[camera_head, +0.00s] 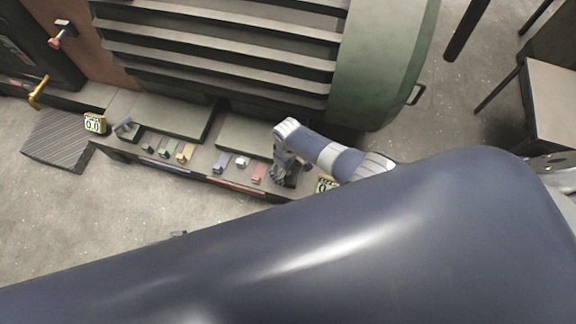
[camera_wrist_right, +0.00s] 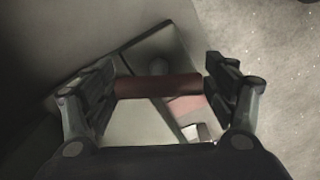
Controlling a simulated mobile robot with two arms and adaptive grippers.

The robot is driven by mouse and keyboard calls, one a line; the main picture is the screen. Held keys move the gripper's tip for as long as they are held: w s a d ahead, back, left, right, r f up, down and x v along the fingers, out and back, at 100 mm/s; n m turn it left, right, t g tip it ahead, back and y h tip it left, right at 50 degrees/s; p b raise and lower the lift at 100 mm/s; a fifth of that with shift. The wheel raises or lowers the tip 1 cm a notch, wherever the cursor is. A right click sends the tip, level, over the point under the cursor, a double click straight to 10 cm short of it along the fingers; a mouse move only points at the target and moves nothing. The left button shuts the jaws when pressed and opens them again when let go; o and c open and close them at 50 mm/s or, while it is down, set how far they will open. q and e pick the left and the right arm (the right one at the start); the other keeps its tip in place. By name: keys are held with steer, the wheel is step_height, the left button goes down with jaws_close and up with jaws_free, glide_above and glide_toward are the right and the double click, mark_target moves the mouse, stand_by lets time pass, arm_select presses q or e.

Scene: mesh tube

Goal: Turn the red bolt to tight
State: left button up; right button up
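My right gripper (camera_head: 285,170) is low at the right end of the control ledge in the head view. In the right wrist view its two fingers (camera_wrist_right: 160,88) stand wide apart, one at each end of a dark red round bar (camera_wrist_right: 158,86), which looks like the red bolt. I cannot tell whether the fingers touch it. In the head view the gripper hides this spot. My left gripper does not show clearly.
Small coloured levers, including a yellow one (camera_head: 185,152) and a red one (camera_head: 259,172), line the ledge left of my right gripper. The slatted machine (camera_head: 220,40) rises behind. A large blue link of mine covers the front.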

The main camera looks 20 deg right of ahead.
steer(key=shift+w+r, duration=0.15)
steer(key=shift+r, duration=0.4)
step_height(320, 180, up, 11)
stand_by(0.7)
stand_by(0.4)
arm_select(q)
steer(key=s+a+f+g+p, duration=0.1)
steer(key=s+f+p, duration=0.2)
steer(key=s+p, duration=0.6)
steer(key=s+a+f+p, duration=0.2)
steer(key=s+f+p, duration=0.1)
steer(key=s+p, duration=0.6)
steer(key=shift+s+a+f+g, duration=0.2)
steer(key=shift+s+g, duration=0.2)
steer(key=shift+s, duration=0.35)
arm_select(e)
steer(key=s+d+f+m, duration=0.1)
steer(key=s+d+f, duration=0.2)
steer(key=s, duration=0.9)
steer(key=s+d+f+m, duration=0.1)
steer(key=s+d+f, duration=0.2)
steer(key=s, duration=1)
steer(key=s+d+f+m+t, duration=0.1)
steer(key=s+d+f, duration=0.2)
steer(key=s, duration=0.9)
steer(key=shift+s+d+f+m, duration=0.3)
steer(key=shift+d+m, duration=0.1)
steer(key=shift+d, duration=0.15)
